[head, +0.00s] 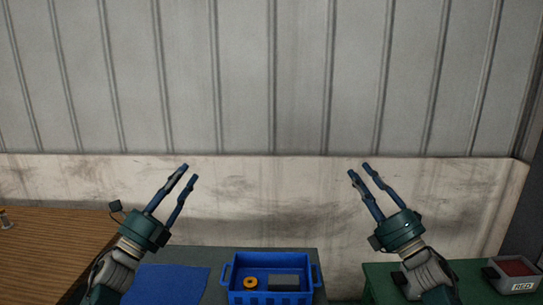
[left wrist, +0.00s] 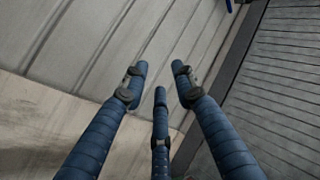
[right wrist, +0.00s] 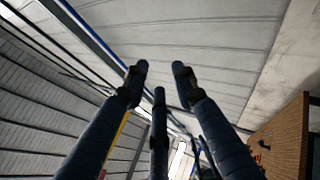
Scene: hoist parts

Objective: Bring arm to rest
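My left gripper (head: 187,172) is raised at the left in the head view, with its blue fingers pointing up and to the right. Its fingers also show in the left wrist view (left wrist: 160,80), spread apart with nothing between them. My right gripper (head: 359,171) is raised at the right in the head view, fingers pointing up and to the left. In the right wrist view its fingers (right wrist: 160,78) are spread and empty. Both grippers are in front of the pale wall board, above the work surfaces.
A blue crate (head: 271,297) holds a yellow ring (head: 250,282) and a grey block (head: 285,282). A blue mat (head: 168,285) lies to its left. A wooden table (head: 50,250) is at the left. A bin labelled RED (head: 522,287) stands on a green surface (head: 465,272) at the right.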

